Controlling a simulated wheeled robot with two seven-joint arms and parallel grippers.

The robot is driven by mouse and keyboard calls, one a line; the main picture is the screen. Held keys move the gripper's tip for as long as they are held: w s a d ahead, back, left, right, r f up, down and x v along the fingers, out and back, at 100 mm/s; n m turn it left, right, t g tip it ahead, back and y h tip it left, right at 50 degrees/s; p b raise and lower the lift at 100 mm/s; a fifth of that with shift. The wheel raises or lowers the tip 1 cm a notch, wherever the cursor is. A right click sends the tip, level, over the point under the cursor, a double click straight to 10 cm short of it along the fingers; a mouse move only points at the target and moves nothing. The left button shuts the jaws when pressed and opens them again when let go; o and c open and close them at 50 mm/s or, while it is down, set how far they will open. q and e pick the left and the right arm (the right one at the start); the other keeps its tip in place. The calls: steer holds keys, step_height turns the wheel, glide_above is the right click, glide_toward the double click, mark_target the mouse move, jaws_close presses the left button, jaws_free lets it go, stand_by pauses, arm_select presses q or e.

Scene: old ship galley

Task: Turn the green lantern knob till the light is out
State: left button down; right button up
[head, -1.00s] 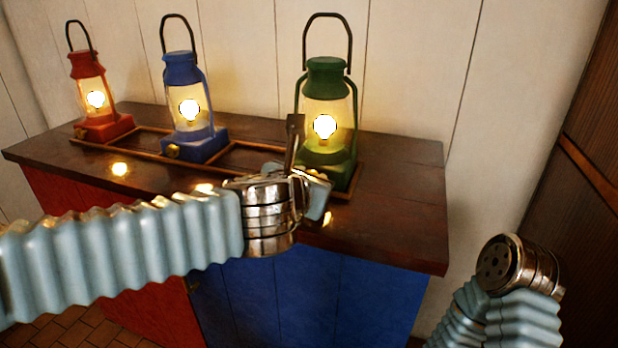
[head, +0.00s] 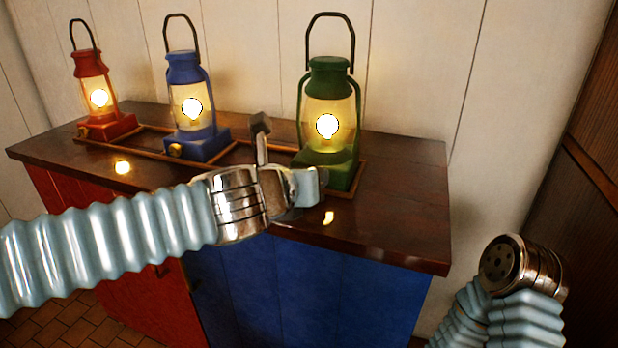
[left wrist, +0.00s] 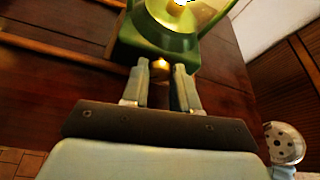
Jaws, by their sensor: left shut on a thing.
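The green lantern (head: 329,161) stands at the right end of the counter, upright, with its bulb (head: 327,125) glowing bright yellow-white. In the left wrist view its green base (left wrist: 160,40) is just ahead of the fingers. My left gripper (head: 308,186) is at the front of that base. The left wrist view shows its two fingers (left wrist: 161,80) closed on the small brass lantern knob (left wrist: 160,64). In the head view the gripper hides the knob. Part of my right arm shows at lower right, but its gripper does not.
A lit blue lantern (head: 189,103) and a lit red lantern (head: 97,100) stand to the left on the same wooden rack (head: 147,142). The dark wooden counter (head: 395,205) is bare to the right of the green lantern. A plank wall (head: 415,70) rises close behind.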

arm_select(q)
steer(key=c, duration=1.1)
jaws_free()
steer(key=shift+p+v, duration=2.25)
steer(key=shift+v, duration=4.65)
steer(key=shift+r, duration=0.1)
